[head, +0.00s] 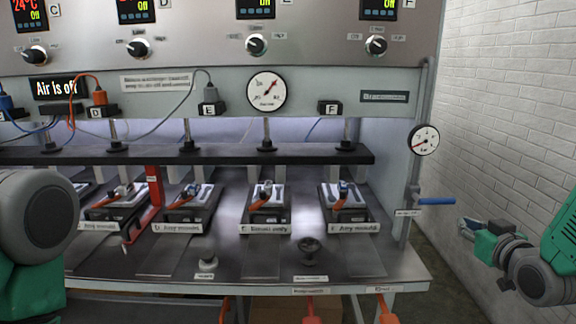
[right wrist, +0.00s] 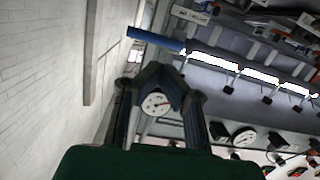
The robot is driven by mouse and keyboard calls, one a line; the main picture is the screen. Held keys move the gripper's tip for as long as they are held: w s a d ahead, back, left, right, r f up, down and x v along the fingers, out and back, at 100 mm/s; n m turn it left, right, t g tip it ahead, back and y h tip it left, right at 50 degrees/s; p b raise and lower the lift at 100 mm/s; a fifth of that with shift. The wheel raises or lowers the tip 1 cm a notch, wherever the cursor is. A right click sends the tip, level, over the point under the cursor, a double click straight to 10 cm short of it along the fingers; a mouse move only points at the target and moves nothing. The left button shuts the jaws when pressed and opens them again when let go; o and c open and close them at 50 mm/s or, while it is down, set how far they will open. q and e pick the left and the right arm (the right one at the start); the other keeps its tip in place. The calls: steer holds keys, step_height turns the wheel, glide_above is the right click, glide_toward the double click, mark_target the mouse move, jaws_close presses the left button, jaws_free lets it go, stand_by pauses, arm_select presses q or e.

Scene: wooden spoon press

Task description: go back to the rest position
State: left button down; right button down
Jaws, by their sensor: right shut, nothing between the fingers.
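My right gripper (head: 468,228) is at the right side of the head view, in the free space right of the press, apart from the bench. Its fingers are shut and empty. In the right wrist view its dark fingers (right wrist: 160,72) come together at the middle, with a round gauge (right wrist: 156,103) showing behind them. A green and grey part of my left arm stands at the left edge of the head view; my left gripper is out of view.
The press bench (head: 290,264) carries several moulds under a black bar (head: 200,154). A blue valve handle (head: 436,201) on the pipe is nearest to my right gripper. A pressure gauge (head: 424,140) sits above it. A white brick wall (head: 505,120) bounds the right.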

steer(key=s+a+f+g+b, duration=0.1)
steer(key=s+a+f+g, duration=0.2)
steer(key=f, duration=0.4)
steer(key=s+a+f+g+y, duration=0.1)
steer(key=s+a+f+g, duration=0.15)
steer(key=s+f, duration=0.4)
steer(key=s+a+f+g+b, duration=0.1)
steer(key=s+a+f+g, duration=0.15)
steer(key=f, duration=0.65)
arm_select(q)
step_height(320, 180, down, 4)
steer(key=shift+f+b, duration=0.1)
steer(key=shift+b, duration=0.75)
arm_select(e)
steer(key=s+a+f+g, duration=0.3)
steer(key=s+f, duration=0.3)
steer(key=s, duration=0.6)
steer(key=s+a+f+g, duration=0.4)
steer(key=s+f, duration=0.3)
steer(key=s, duration=0.5)
steer(key=shift+s+a+n, duration=0.2)
steer(key=shift+n, duration=0.1)
steer(key=shift+w, duration=0.2)
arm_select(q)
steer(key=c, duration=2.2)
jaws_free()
